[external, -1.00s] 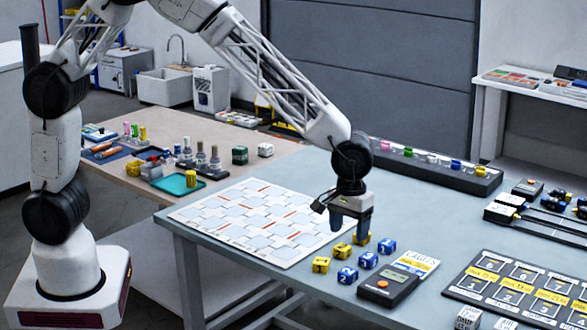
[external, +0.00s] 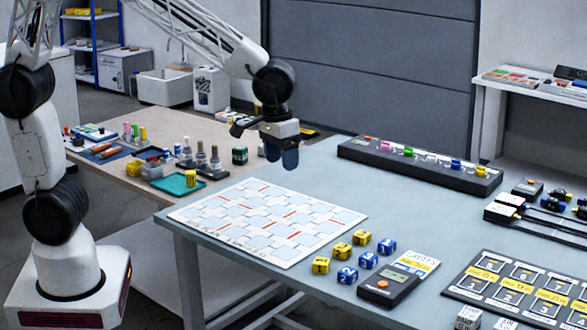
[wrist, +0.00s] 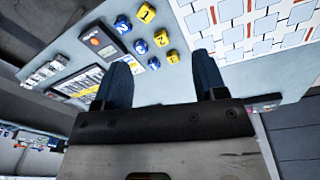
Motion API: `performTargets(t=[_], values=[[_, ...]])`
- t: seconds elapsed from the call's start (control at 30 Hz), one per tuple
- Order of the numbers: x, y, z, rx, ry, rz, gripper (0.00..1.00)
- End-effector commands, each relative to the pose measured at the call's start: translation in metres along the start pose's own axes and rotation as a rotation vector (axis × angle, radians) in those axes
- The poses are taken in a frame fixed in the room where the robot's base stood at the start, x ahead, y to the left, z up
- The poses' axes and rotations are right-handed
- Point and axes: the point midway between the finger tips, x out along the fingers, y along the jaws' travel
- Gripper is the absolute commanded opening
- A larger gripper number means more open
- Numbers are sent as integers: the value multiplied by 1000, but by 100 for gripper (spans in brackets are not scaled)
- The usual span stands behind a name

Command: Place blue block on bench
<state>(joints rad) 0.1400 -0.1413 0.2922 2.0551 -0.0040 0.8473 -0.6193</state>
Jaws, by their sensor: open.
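Three blue blocks stand in a row on the blue-grey bench (external: 430,210): a far one (external: 386,246), a middle one (external: 368,260) and a near one (external: 347,275). Three yellow blocks (external: 342,250) form a row beside them, on the left. Both rows also show in the wrist view, with the middle blue block (wrist: 140,46) beyond the fingers. My gripper (external: 283,160) is open and empty. It hangs above the far side of the bench, up and left of the blocks and apart from them.
A white patterned board (external: 268,222) lies left of the blocks. A dark device (external: 388,287) and a card lie to their right. A long black rack (external: 420,168) lies along the back edge. A black numbered board (external: 520,290) lies at the right. The bench between rack and blocks is clear.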

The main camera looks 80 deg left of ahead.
Motion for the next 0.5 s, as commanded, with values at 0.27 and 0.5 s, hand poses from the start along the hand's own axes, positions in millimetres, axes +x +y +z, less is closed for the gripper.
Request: performTargets(t=[0.27, 0.5], values=[[-44, -56, 48, 119, 33, 18, 65], [-70, -101, 94, 225, 63, 27, 65]])
